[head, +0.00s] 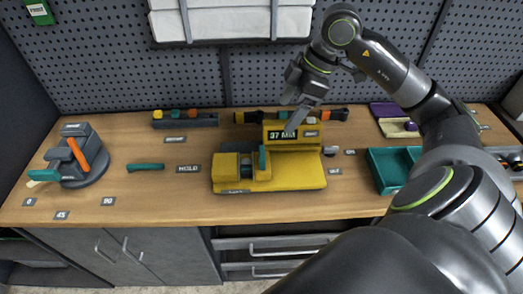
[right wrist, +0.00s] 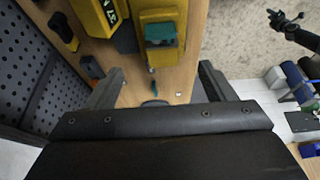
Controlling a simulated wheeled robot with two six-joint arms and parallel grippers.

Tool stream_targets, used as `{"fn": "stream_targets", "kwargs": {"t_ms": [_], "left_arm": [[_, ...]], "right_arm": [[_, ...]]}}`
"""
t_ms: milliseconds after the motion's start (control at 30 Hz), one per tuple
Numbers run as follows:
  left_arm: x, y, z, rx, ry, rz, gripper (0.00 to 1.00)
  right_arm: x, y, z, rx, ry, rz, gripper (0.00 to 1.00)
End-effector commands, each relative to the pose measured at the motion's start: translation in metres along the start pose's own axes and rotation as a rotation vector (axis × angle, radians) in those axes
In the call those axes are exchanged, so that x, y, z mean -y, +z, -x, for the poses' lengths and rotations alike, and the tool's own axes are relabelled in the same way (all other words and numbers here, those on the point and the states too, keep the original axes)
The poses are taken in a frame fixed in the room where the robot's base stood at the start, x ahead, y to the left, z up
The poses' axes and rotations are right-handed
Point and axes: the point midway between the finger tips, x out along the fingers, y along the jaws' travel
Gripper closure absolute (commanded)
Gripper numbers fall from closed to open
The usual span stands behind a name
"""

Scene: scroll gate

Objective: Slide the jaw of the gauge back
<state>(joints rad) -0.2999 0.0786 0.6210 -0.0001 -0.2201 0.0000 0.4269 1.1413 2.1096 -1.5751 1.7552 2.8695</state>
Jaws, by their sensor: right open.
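The yellow gauge (head: 300,178) stands on the bench at the middle, its display reading 37 MM (head: 282,136). I cannot tell for sure which part is the jaw. The gauge (right wrist: 160,14) and teal piece (right wrist: 162,34) lie beyond the fingertips. My left gripper is not seen in the head view.
A grey vise-like device with an orange lever (head: 92,153) stands at the left. A teal handle (head: 146,167) lies left of the gauge. A teal tray (head: 390,172) is at the right. Tool racks (head: 186,120) line the back by the pegboard (head: 100,60).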

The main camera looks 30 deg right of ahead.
Motion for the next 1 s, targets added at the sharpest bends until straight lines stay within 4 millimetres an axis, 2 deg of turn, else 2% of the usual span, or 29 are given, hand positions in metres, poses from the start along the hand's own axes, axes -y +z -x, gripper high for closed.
{"fn": "stream_targets", "kwargs": {"t_ms": [1000], "left_arm": [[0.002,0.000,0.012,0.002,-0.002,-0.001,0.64]], "right_arm": [[0.002,-0.002,-0.143,-0.005,-0.006,0.001,0.24]]}}
